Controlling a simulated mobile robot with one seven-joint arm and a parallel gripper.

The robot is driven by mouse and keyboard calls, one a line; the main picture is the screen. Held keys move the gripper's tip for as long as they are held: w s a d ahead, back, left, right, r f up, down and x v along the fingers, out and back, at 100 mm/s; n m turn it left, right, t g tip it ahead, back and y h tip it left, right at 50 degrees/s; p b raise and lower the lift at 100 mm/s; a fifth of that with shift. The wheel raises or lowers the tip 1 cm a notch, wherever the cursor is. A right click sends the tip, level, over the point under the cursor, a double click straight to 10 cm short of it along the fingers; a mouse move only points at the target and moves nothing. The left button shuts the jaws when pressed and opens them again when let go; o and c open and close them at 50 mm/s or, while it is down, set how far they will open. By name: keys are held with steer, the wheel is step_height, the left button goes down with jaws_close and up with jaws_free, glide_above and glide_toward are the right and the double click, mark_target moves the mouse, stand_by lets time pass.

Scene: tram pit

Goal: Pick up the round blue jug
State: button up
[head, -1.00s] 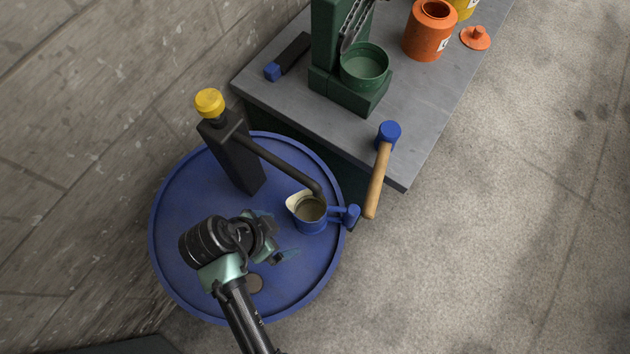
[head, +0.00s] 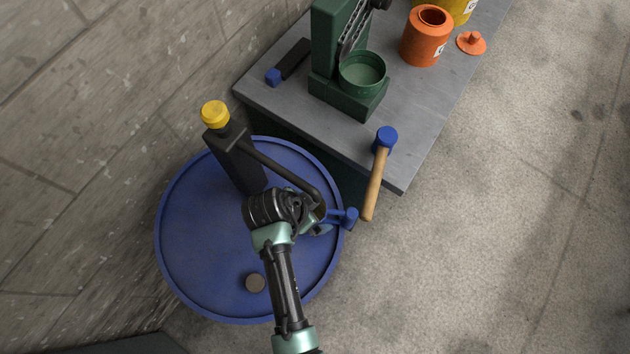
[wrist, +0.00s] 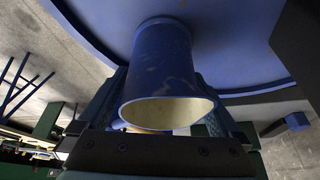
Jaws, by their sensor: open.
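The round blue jug (wrist: 165,62), with a cream inside, stands on the blue drum lid (head: 200,240) near its right rim. In the head view my arm hides most of the jug, and only its blue handle (head: 346,216) shows clearly. My gripper (head: 312,222) is at the jug. In the wrist view the open fingers (wrist: 160,105) lie on either side of the jug's body, with its wide mouth toward the camera. I cannot tell whether either finger touches it.
A black bottle with a yellow cap (head: 215,114) and a long dark spout (head: 285,170) stands close behind. A mallet (head: 376,175) overhangs the grey bench's (head: 290,110) front edge. A dark round cap (head: 255,283) is on the drum. Bare floor lies to the right.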

steer(key=c, duration=1.3)
steer(key=shift+w+r, duration=0.1)
jaws_close()
